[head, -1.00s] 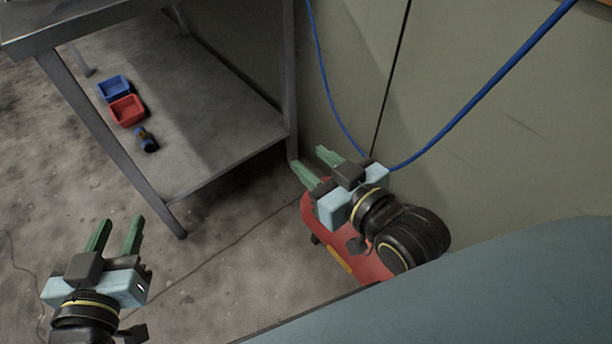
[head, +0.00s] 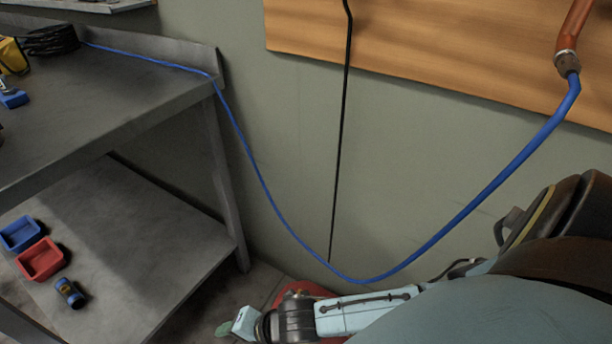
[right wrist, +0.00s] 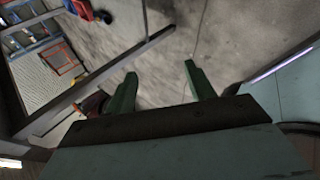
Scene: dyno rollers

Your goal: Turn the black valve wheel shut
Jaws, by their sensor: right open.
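I see no black valve wheel in either view. A copper-coloured pipe (head: 575,28) at the top right of the head view ends in a fitting (head: 567,62) joined to a blue hose (head: 490,212). My right gripper (right wrist: 160,70) is open in the right wrist view, with its two green fingers apart and nothing between them. My left gripper is out of view.
A grey metal bench (head: 110,112) stands at the left, with a lower shelf (head: 130,245) holding a blue bin (head: 20,234), a red bin (head: 42,262) and a small blue object (head: 70,293). A red tank (head: 305,287) is partly hidden behind my right arm. A wooden board (head: 420,45) covers the upper wall.

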